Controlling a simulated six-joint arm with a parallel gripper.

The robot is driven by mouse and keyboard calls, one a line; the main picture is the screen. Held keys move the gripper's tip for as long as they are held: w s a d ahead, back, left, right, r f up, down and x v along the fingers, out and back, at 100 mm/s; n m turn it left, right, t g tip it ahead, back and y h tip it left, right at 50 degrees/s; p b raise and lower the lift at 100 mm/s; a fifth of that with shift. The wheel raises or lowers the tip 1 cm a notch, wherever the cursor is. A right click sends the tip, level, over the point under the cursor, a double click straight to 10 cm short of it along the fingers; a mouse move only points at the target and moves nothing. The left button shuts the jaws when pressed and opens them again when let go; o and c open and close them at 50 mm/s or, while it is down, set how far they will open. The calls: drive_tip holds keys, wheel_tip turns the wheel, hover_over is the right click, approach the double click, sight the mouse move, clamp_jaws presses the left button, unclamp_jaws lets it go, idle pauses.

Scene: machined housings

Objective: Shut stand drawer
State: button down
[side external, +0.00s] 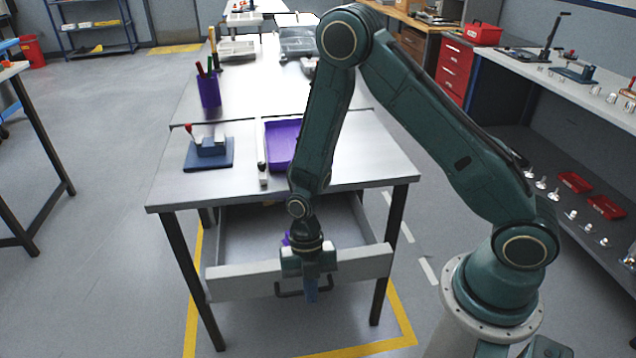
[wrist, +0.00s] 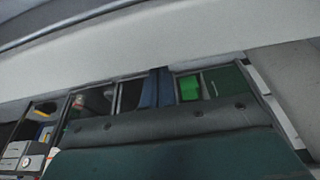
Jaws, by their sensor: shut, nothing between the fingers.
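The stand drawer (side external: 237,281) is pulled well out from under the grey-topped stand (side external: 225,190) in the side view. Its dark bar handle (side external: 287,293) hangs on the pale front panel. My gripper (side external: 311,291) points down at the front panel, right of the panel's middle, beside the handle. Its blue fingers are shut and empty; whether they touch the panel or handle I cannot tell. In the wrist view, my blue fingers (wrist: 155,88) lie together below a broad pale band that looks like the drawer front (wrist: 160,45).
On the stand are a purple tray (side external: 281,145), a blue-based fixture (side external: 208,155) and a purple pen cup (side external: 209,92). A small purple item (side external: 287,239) shows inside the drawer, mostly hidden by my arm. Open floor lies left of the stand.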

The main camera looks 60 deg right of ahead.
drive_tip(key=shift+w+d, duration=0.1)
drive_tip(key=w+d, duration=1)
drive_tip(key=shift+w+d, duration=0.15)
idle(0.4)
drive_tip(key=shift+s+a+f, duration=0.15)
drive_tip(key=shift+s+a, duration=0.25)
drive_tip(key=shift+a, duration=0.05)
drive_tip(key=shift+s+a+f, duration=0.15)
drive_tip(key=shift+s+a, duration=0.4)
drive_tip(key=shift+s, duration=0.05)
drive_tip(key=shift+s+a+f, duration=0.15)
drive_tip(key=shift+s+a, duration=0.35)
drive_tip(key=shift+s, duration=0.05)
drive_tip(key=v, duration=1)
drive_tip(key=shift+w+d+r, duration=0.1)
drive_tip(key=shift+d, duration=0.05)
drive_tip(key=s+d, duration=0.2)
drive_tip(key=shift+s, duration=0.3)
